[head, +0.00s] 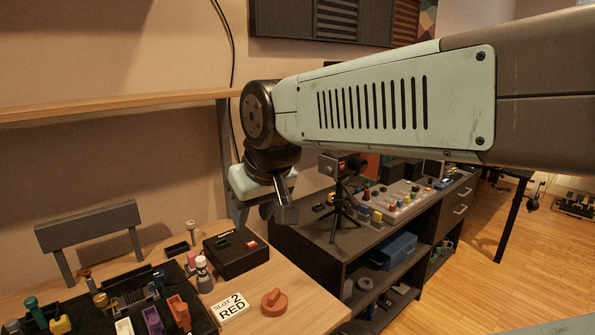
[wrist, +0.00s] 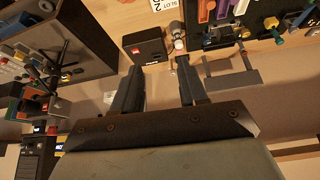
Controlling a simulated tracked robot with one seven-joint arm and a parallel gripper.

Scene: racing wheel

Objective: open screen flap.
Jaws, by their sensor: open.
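A small black camera (head: 341,164) with a red mark stands on a black tripod (head: 342,215) on the dark cabinet, right of my gripper in the head view. I cannot clearly make out a screen flap on it. My gripper (head: 264,208) hangs from the arm between the wooden table and the cabinet, apart from the camera. In the wrist view my gripper (wrist: 160,88) is open, with nothing between its two fingers. The tripod also shows at the upper left of the wrist view (wrist: 47,65).
A black box (head: 236,254) with a red label stands on the wooden table (head: 185,252), below my gripper in the head view. An orange knob (head: 274,302), a "SLOT 2 RED" card (head: 230,307) and several coloured tools lie nearby. The dark cabinet (head: 310,250) carries several small parts.

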